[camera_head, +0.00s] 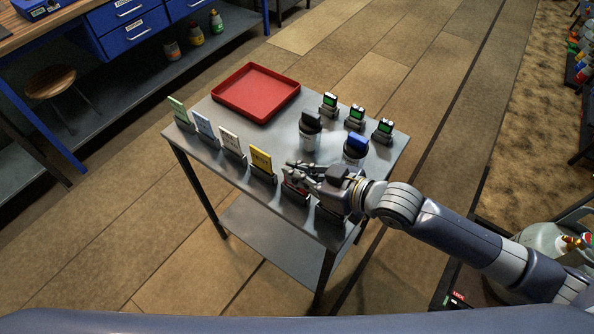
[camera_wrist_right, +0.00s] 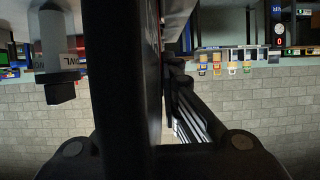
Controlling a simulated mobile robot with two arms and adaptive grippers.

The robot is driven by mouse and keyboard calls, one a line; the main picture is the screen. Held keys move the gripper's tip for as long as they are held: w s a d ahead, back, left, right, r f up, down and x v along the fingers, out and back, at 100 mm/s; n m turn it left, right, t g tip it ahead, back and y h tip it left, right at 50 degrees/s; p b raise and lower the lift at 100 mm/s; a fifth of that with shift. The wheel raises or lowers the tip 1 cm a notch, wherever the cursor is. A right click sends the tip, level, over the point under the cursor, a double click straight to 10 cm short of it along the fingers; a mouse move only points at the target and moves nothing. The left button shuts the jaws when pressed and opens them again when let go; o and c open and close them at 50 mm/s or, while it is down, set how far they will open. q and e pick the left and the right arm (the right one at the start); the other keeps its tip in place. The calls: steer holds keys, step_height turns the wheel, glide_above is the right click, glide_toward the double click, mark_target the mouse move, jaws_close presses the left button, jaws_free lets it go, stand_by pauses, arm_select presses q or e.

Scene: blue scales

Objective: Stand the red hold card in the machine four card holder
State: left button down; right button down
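The red hold card (camera_head: 294,188) shows only in part in the head view. It is low at the front edge of the table, under my right gripper (camera_head: 292,169), and appears to be in or at a dark holder. My right gripper reaches in from the right, with its fingers pointing left just above the card. In the right wrist view, a thin red strip (camera_wrist_right: 161,68) shows between the dark fingers (camera_wrist_right: 158,100); whether they grip it is unclear. Another dark holder (camera_head: 331,213) stands to the right, partly under my gripper. I cannot read which holder is machine four. My left gripper is not in view.
Green (camera_head: 179,109), blue (camera_head: 203,125), white (camera_head: 231,143) and yellow (camera_head: 261,160) cards stand along the table's front edge. A red tray (camera_head: 256,92), black-lidded jar (camera_head: 310,132), blue-lidded jar (camera_head: 355,148) and three small green-screen devices (camera_head: 356,116) stand behind. The middle-left tabletop is clear.

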steer(key=c, duration=1.7)
jaws_free()
steer(key=v, duration=1)
steer(key=shift+d, duration=0.15)
steer(key=shift+v, duration=0.85)
